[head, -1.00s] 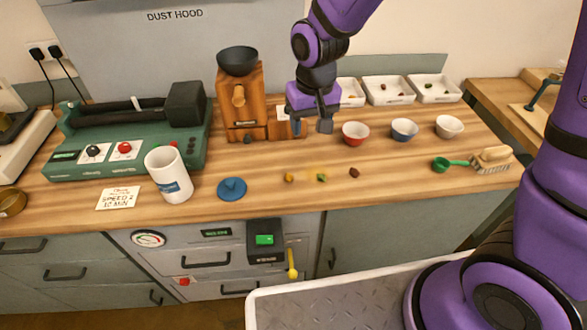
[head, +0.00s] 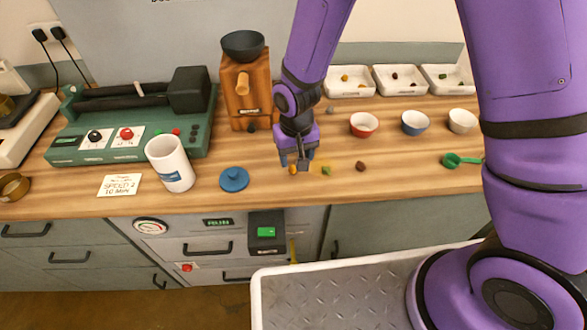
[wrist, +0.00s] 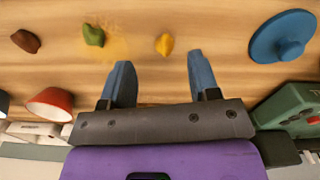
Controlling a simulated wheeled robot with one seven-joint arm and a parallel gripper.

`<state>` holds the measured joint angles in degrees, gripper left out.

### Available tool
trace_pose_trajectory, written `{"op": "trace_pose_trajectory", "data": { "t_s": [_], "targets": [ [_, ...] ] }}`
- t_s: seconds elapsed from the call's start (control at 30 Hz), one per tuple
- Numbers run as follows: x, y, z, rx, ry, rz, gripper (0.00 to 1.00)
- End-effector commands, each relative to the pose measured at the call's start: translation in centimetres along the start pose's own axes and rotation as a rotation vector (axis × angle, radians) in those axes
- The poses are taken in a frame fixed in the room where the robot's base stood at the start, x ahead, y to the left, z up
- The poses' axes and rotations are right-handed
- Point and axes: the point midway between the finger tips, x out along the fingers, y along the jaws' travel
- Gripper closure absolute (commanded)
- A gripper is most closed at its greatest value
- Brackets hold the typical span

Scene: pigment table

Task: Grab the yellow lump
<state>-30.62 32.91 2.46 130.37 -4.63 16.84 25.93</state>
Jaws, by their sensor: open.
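The yellow lump (wrist: 164,44) lies on the wooden counter in the wrist view, ahead of my fingertips and between their lines. My gripper (wrist: 158,72) is open and empty, with its two blue-grey fingers apart. In the head view the yellow lump (head: 292,170) shows just below my gripper (head: 297,160). A green lump (wrist: 93,35) and a dark red-brown lump (wrist: 26,41) lie in a row beside it. Yellowish powder is scattered around the green lump.
A blue lid (head: 234,179) and a white mug (head: 170,163) stand left of the lumps. Red (head: 364,124), blue (head: 415,122) and white (head: 462,121) bowls stand behind to the right. A wooden grinder (head: 247,90) is behind my gripper. The counter's front strip is clear.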

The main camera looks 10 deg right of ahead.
Motion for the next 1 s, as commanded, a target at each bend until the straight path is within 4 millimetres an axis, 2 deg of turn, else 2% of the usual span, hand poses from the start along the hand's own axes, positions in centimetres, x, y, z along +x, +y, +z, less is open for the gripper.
{"op": "trace_pose_trajectory", "data": {
  "t_s": [0.4,0.53,0.77,0.8,1.0],
  "targets": [
    [4.4,-0.3,0.2,-0.001,-0.001,0.001,0.44],
    [5.1,-0.3,0.2,-0.001,0.0,0.0,0.44],
    [5.2,-0.3,0.2,0.0,0.001,-0.001,0.44],
    [5.2,-0.3,0.2,0.0,0.001,-0.001,0.47],
    [5.2,-0.3,0.2,0.0,0.001,0.0,0.93]
  ]
}}
